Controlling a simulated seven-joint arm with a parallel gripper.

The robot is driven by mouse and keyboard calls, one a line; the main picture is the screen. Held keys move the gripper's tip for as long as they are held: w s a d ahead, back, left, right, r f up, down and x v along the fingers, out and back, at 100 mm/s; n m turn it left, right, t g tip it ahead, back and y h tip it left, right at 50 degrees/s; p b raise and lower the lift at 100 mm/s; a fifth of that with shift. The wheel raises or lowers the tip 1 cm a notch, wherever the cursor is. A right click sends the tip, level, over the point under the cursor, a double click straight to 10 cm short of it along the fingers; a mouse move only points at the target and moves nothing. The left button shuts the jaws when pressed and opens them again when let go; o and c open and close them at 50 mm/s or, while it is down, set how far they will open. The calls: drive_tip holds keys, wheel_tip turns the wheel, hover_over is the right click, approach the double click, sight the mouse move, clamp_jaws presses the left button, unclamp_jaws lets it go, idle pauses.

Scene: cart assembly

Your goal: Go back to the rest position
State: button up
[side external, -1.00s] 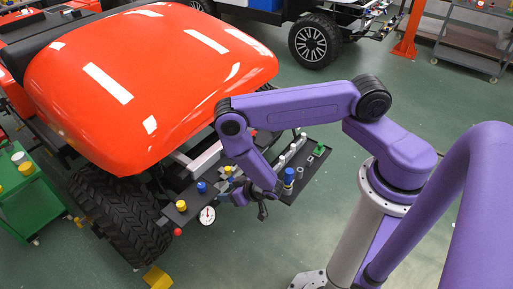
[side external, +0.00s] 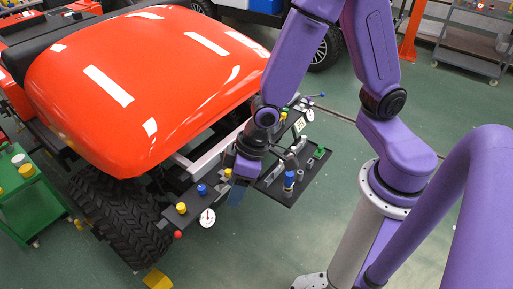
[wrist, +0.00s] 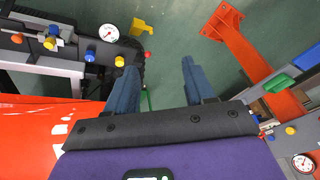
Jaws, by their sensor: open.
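My gripper (side external: 236,192) points downward beside the front of the orange vehicle (side external: 150,80), left of the dark parts tray (side external: 285,193).
The tray carries a blue cylinder (side external: 289,178), a green part (side external: 319,152) and grey pegs. A white gauge (side external: 207,217) and a yellow knob (side external: 181,208) sit on the vehicle's front bar. A green cart (side external: 30,205) stands left.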

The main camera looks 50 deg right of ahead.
drive_tip(key=s+d+r+n+g+h, duration=0.1)
drive_tip(key=s+d+r+n, duration=0.4)
drive_tip(key=s+d+r, duration=0.7)
drive_tip(key=shift+s+d+n+g+h, duration=0.3)
drive_tip(key=shift+s+d+g+h, duration=0.15)
drive_tip(key=shift+d+h, duration=0.5)
